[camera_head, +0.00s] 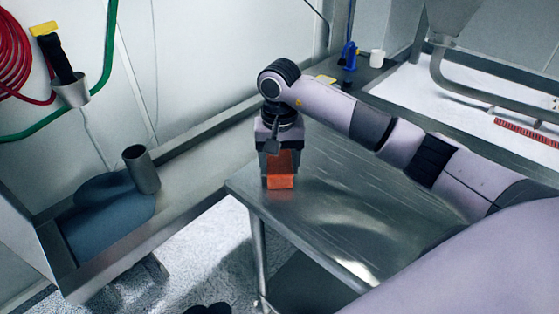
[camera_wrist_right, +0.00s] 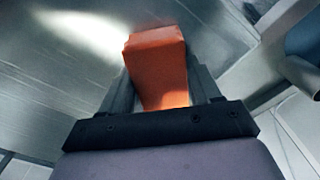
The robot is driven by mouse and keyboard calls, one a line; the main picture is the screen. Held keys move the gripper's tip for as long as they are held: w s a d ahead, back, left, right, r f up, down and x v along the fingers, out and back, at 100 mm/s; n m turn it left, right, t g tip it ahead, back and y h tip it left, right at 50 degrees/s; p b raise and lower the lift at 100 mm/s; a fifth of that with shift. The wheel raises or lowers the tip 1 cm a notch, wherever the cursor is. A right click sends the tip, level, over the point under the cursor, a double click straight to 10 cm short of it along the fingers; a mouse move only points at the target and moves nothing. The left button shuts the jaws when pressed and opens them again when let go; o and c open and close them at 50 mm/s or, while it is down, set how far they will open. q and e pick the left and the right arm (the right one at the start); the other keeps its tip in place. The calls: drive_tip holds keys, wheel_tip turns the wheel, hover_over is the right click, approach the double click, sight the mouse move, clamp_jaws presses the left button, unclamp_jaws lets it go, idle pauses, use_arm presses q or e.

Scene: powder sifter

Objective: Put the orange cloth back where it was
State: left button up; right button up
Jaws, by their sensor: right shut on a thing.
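The orange cloth (camera_head: 281,181) is between the fingers of my right gripper (camera_head: 279,180) at the left corner of the metal table (camera_head: 340,190). In the right wrist view the cloth (camera_wrist_right: 157,65) looks like a folded block, and the fingers of my right gripper (camera_wrist_right: 160,85) are shut on its sides. The gripper points down. The cloth's lower end is at or just above the table top; I cannot tell whether it touches. My left gripper is not in view.
A metal trough (camera_head: 60,245) with a blue item (camera_head: 105,215) and a grey cylinder (camera_head: 141,170) stands left of the table. A blue tool (camera_head: 348,55) and a white cup (camera_head: 377,58) are at the back. The table's middle is clear.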

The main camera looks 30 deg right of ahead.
sight(279, 162)
drive_tip(key=o, duration=1)
drive_tip(key=shift+f, duration=0.15)
wheel_tip(279, 162, up, 12)
drive_tip(key=shift+r+b, duration=0.2)
drive_tip(key=shift+b, duration=0.15)
